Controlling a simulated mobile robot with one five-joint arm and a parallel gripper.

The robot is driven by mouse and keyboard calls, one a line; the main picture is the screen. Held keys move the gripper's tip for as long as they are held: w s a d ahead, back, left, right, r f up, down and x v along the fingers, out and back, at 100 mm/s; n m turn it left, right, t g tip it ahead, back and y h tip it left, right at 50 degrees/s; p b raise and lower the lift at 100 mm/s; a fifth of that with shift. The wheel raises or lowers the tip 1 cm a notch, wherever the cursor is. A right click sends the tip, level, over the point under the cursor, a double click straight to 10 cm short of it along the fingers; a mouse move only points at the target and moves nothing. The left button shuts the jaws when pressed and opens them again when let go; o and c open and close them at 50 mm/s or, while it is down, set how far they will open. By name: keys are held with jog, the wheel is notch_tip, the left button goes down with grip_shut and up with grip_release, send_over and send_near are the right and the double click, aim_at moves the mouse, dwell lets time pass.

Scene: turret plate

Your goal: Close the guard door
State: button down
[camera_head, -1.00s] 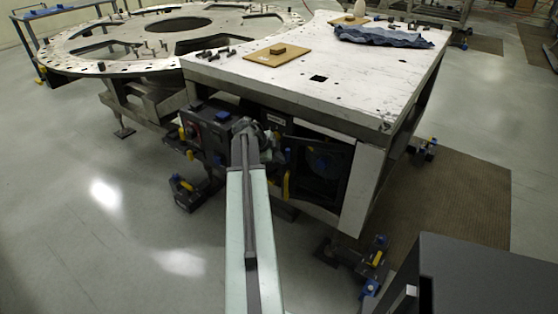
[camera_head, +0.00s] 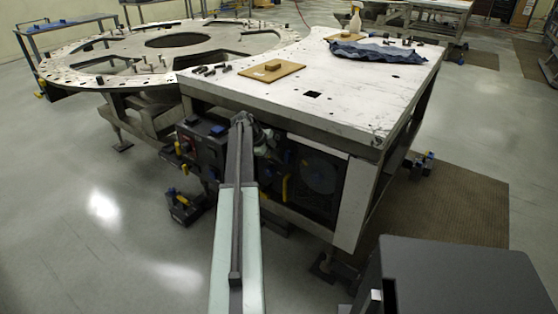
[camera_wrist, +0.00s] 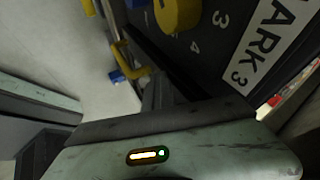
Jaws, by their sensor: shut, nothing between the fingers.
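Under the white table's front edge is a dark machine opening. In it a dark panel with a round disc (camera_head: 320,178) shows in the head view; I cannot tell for sure whether it is the guard door or how far it stands open. My gripper (camera_wrist: 163,92) is shut and empty in the wrist view. It points along a dark panel with a "MARK 3" label (camera_wrist: 266,42), the numbers 3 and 4, and a yellow knob (camera_wrist: 177,14). In the head view my arm reaches to the opening's left side and partly hides it; the fingertips are not clear there.
The white table (camera_head: 340,100) holds a blue cloth (camera_head: 378,52) and a wooden board (camera_head: 272,72). A dark control box (camera_head: 200,150) is left of my arm. A white panel (camera_head: 355,205) borders the opening on the right. Open floor (camera_head: 90,190) lies at left.

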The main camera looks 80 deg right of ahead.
jog(key=shift+s+a, duration=0.35)
jog(key=shift+a, duration=0.05)
jog(key=w+a+r+p, duration=0.5)
jog(key=w+r+p, duration=0.2)
jog(key=r+p, duration=0.1)
jog(key=shift+w+a, duration=0.3)
jog(key=shift+a, duration=0.05)
